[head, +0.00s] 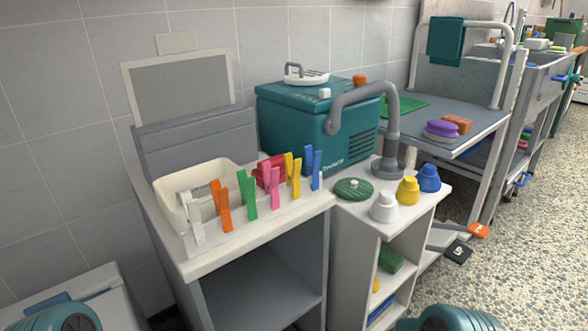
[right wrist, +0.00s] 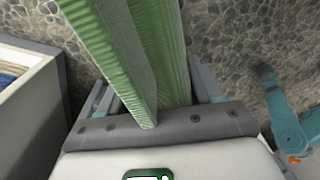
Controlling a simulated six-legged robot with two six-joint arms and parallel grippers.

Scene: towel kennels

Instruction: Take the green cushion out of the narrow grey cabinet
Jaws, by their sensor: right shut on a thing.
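In the right wrist view my right gripper (right wrist: 157,95) is shut on the green cushion (right wrist: 108,45), a light green piece with fine ribs. The cushion stretches away from the jaws to the top edge, with pebbled floor behind it. The narrow grey cabinet (head: 342,262) stands open-fronted in the middle of the head view, under the counter end. A darker green item (head: 390,261) lies on its upper shelf, with yellow and blue items lower down. My right gripper and the held cushion do not show in the head view. My left gripper is in neither view.
A pale-walled open compartment (right wrist: 30,100) with blue and tan things inside stands close on the left in the right wrist view. Coloured pegs (head: 247,195), knobs (head: 407,190) and a teal machine (head: 300,120) crowd the counter.

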